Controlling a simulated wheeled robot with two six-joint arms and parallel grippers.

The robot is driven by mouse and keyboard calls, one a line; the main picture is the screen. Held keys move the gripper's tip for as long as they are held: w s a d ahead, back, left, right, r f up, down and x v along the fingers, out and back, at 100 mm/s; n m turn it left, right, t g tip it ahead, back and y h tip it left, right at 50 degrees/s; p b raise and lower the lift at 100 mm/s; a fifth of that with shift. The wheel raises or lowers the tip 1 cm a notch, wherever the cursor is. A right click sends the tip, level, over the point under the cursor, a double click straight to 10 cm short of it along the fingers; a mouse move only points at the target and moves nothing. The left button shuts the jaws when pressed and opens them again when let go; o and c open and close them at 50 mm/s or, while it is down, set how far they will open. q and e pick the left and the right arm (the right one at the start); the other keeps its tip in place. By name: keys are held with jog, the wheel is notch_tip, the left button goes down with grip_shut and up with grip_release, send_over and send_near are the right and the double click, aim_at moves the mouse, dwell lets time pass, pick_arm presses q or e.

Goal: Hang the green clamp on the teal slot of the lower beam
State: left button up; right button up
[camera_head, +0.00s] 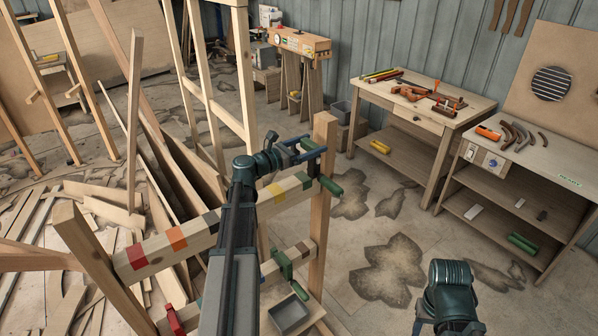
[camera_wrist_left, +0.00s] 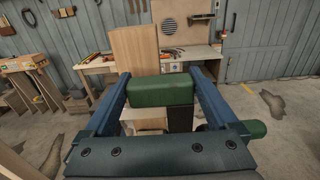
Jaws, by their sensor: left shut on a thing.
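My left gripper (camera_head: 306,150) is shut on a green clamp (camera_wrist_left: 162,91). In the left wrist view the green body sits between the two blue fingers (camera_wrist_left: 160,78). A green handle (camera_head: 330,187) shows just below the gripper, beside the right post; a green end also shows at the right in the left wrist view (camera_wrist_left: 257,129). The gripper is above the right end of the upper beam (camera_head: 240,206). Another green clamp (camera_head: 283,264) hangs on the lower beam (camera_head: 300,249). My arm hides part of both beams, and I cannot make out the teal slot clearly. My right gripper is not in view.
The right wooden post (camera_head: 322,205) stands close to the held clamp. A red clamp (camera_head: 174,320) and a grey bin (camera_head: 290,312) are low down. Loose boards (camera_head: 35,235) lie left. A tool table (camera_head: 415,108) and shelf bench (camera_head: 545,165) stand right, with open floor before them.

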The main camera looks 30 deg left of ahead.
aim_at(309, 171)
pick_arm(q)
jog(key=shift+f+b, duration=0.3)
jog(key=shift+f, duration=0.1)
notch_tip(309, 171, down, 9)
jog(key=b, duration=0.8)
jog(key=shift+r+b, duration=0.1)
jog(key=shift+b, duration=0.3)
jog(key=shift+f, duration=0.2)
jog(key=o, duration=1.3)
jog(key=shift+c, duration=0.2)
